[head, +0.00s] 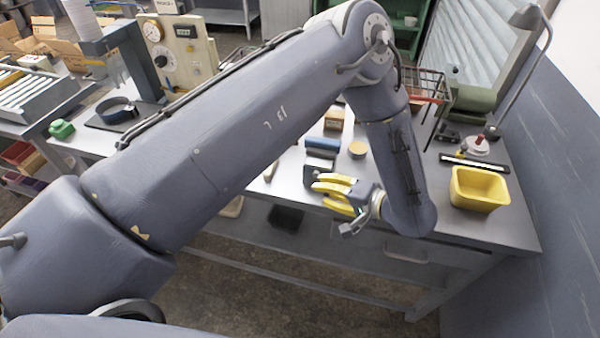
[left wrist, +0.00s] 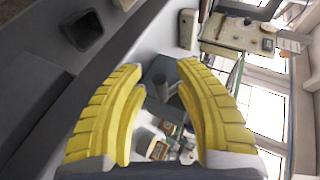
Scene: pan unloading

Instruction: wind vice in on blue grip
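My left gripper (head: 322,190) has yellow ribbed fingers and hangs at the front edge of the workbench in the head view. In the left wrist view its fingers (left wrist: 159,68) are spread apart, with nothing held between them. A dark grey block (head: 313,176), perhaps part of the vice, is just beyond the fingertips. Behind it lies a blue rounded piece (head: 322,144); I cannot tell if it is the blue grip. In the left wrist view a grey block with a cylinder (left wrist: 160,82) shows between the fingers, apart from them. My right gripper is out of view.
A yellow bin (head: 479,188) stands at the right of the workbench (head: 440,212), near a lamp (head: 490,131). A round tan piece (head: 357,149) lies behind the gripper. A wire basket (head: 427,88) is farther back. My left arm hides much of the bench.

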